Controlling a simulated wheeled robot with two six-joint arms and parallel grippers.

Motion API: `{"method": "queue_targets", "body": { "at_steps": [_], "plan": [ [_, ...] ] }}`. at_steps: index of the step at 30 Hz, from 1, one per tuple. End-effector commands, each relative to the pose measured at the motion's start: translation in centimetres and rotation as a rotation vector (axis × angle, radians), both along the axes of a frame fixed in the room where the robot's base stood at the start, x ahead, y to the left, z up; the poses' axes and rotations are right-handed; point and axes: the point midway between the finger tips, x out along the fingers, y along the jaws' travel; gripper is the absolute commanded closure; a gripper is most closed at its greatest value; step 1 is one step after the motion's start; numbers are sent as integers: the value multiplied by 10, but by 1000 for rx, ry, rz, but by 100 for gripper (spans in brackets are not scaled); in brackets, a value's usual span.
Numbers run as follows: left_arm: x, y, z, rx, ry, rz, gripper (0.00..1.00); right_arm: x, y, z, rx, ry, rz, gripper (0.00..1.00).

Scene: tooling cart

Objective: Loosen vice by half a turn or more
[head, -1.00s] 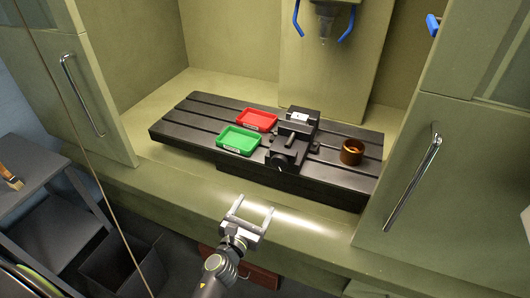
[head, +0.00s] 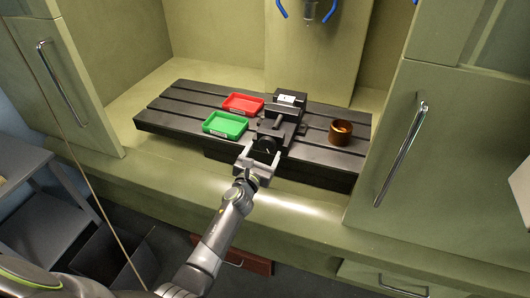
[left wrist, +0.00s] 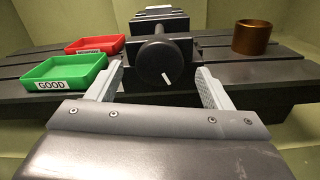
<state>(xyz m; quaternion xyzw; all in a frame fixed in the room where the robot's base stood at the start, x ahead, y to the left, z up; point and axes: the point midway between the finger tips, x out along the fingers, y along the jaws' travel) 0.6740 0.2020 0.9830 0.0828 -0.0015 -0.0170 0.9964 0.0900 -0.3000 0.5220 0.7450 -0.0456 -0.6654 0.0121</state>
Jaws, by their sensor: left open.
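The dark vice (head: 284,110) stands on the slotted machine table. Its round black knob (head: 265,148) faces me at the vice's front and carries a short white mark. My left gripper (head: 261,158) is open in front of the knob. In the left wrist view the knob (left wrist: 156,64) shows between and beyond the two open fingers (left wrist: 160,82), one on each side. I cannot tell whether the fingers touch it. The white mark points down and slightly right in that view. My right gripper is not in view.
A green tray (head: 225,125) labelled GOOD and a red tray (head: 243,104) lie left of the vice on the black slotted table (head: 190,110). A brown-gold cup (head: 340,132) stands to the right. Cabinet doors with handles flank the opening.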

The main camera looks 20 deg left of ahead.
Motion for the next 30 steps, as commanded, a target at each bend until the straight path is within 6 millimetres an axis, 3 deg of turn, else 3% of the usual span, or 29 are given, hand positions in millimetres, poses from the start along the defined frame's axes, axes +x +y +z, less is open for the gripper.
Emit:
{"method": "queue_targets", "body": {
  "at_steps": [6,17,27,30],
  "plan": [
    [20,-1,-1,0,-1,-1,27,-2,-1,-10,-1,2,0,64],
    [23,-1,0,-1,1,0,27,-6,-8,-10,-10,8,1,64],
    [23,-1,0,-1,1,0,71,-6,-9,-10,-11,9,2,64],
    [23,-1,0,-2,0,0,71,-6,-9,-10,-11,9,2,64]
  ]
}}
